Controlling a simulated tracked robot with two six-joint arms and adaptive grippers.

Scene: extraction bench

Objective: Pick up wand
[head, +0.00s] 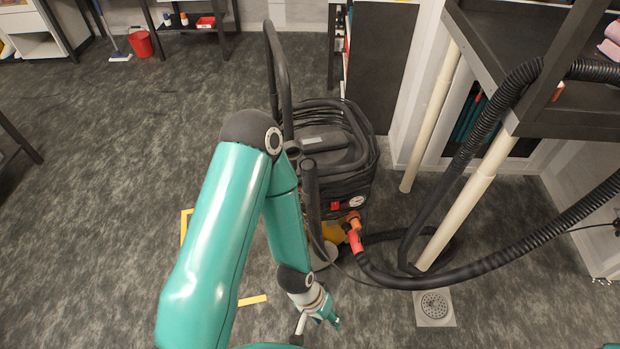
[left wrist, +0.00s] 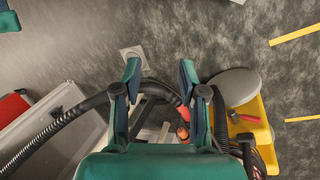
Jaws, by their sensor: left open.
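I cannot pick out a wand with certainty. A black ribbed hose (head: 480,248) with a red cuff (head: 355,240) runs from the black extraction machine (head: 340,150) to the right. An upright black tube (head: 311,190) stands at the machine's front, partly behind my left arm. My left gripper (head: 328,316) is low in front of the machine, near the floor drain. In the left wrist view its two fingers (left wrist: 160,78) are apart with nothing gripped. The hose (left wrist: 85,106) and red cuff (left wrist: 184,113) show beyond and between them. My right gripper is out of view.
A bench (head: 570,115) on pale legs stands at the right, with hose over it. A floor drain (head: 434,307) lies below it. Yellow strips (head: 252,300) mark the floor. A red bucket (head: 141,44) stands at the back left. The carpet at left is clear.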

